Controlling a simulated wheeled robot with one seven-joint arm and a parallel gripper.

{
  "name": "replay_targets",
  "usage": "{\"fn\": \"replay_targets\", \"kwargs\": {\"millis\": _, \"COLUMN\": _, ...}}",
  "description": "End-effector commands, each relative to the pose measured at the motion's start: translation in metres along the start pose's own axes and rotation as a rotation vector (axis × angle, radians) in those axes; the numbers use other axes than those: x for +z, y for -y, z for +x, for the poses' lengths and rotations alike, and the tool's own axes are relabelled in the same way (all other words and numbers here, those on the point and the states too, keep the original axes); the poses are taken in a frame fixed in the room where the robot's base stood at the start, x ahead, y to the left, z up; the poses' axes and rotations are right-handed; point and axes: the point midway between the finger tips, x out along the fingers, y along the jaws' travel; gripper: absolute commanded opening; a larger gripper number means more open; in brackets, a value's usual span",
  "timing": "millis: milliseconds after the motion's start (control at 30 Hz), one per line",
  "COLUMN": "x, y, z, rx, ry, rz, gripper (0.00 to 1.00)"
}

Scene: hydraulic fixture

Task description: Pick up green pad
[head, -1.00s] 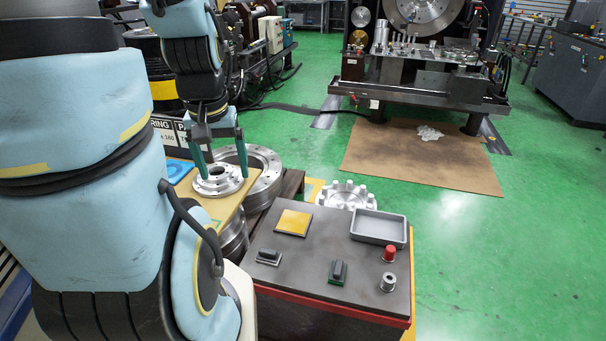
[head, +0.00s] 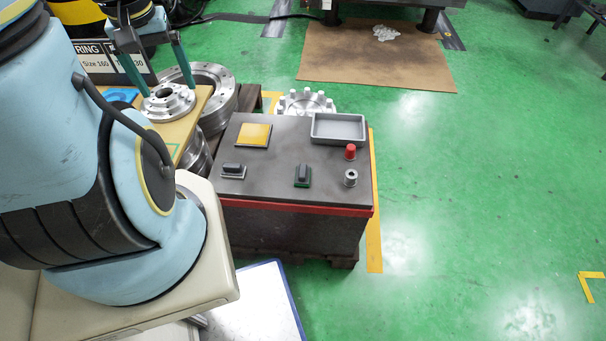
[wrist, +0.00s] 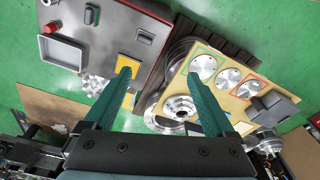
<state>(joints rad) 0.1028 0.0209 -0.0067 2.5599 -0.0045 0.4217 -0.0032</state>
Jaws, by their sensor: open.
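The green pad (head: 303,184) lies on the dark top of a red-edged box, near its front middle. My gripper (head: 168,90) is open and empty, well to the left of the pad and above the wooden board. In the wrist view its two green fingers (wrist: 158,75) are spread apart, pointing between the box and the board.
The box top (head: 275,150) also carries a yellow pad (head: 255,134), a second dark block (head: 233,168), a grey tray (head: 338,128), a red cylinder (head: 350,152) and a metal cylinder (head: 350,178). A metal flange (head: 168,102) lies on the board below my gripper. Green floor right is clear.

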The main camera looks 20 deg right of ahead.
Motion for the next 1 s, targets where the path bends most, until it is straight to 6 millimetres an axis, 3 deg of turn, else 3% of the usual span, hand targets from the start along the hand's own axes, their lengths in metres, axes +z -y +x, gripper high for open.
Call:
{"fn": "replay_targets", "kwargs": {"millis": 133, "x": -0.003, "y": -0.007, "z": 0.012, "rx": -0.005, "ry": 0.012, "rz": 0.13, "gripper": 0.91}}
{"fn": "replay_targets", "kwargs": {"millis": 267, "x": -0.008, "y": -0.025, "z": 0.039, "rx": -0.012, "ry": 0.042, "rz": 0.459, "gripper": 0.91}}
{"fn": "replay_targets", "kwargs": {"millis": 667, "x": -0.018, "y": -0.113, "z": 0.138, "rx": 0.047, "ry": 0.117, "rz": 1.797, "gripper": 0.91}}
{"fn": "replay_targets", "kwargs": {"millis": 1000, "x": 0.0, "y": -0.204, "z": 0.22, "rx": 0.174, "ry": 0.071, "rz": 2.887, "gripper": 0.91}}
